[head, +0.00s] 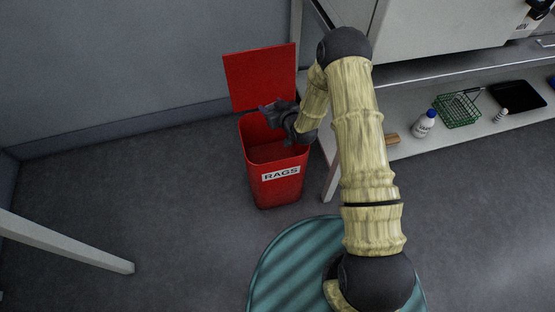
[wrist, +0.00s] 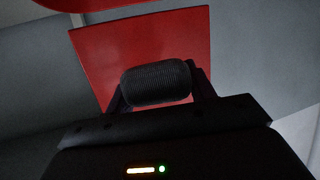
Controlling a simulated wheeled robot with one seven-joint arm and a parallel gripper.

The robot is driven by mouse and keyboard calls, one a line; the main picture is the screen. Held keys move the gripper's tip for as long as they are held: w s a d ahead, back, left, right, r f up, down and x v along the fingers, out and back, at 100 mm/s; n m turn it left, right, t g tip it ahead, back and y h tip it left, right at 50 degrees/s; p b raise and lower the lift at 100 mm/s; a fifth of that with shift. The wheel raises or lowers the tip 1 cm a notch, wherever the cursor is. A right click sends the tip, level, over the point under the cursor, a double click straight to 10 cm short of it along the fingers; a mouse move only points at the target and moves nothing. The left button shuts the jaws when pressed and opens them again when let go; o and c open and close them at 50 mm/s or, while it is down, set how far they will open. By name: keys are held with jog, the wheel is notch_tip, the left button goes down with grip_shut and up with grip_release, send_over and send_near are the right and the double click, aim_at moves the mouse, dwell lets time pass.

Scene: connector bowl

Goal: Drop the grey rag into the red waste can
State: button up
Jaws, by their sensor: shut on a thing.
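My gripper (head: 279,112) is over the can's open top, in front of the lid. In the wrist view it is shut on a dark, ribbed, rolled bundle, which I take for the grey rag (wrist: 156,84). In the head view the rag is hard to tell from the dark gripper.
A bench with a low shelf (head: 400,152) stands right of the can, its leg close beside it. On the shelf are a white bottle (head: 424,124), a green wire basket (head: 457,110) and a black tray (head: 517,96).

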notch_tip(320, 180, down, 5)
jog(key=b, duration=0.3)
jog(key=shift+a+f, duration=0.1)
jog(key=o, duration=1)
jog(key=shift+o, duration=0.2)
jog(key=p+v, duration=0.2)
jog(key=v, duration=1.5)
jog(key=shift+s+p, duration=0.3)
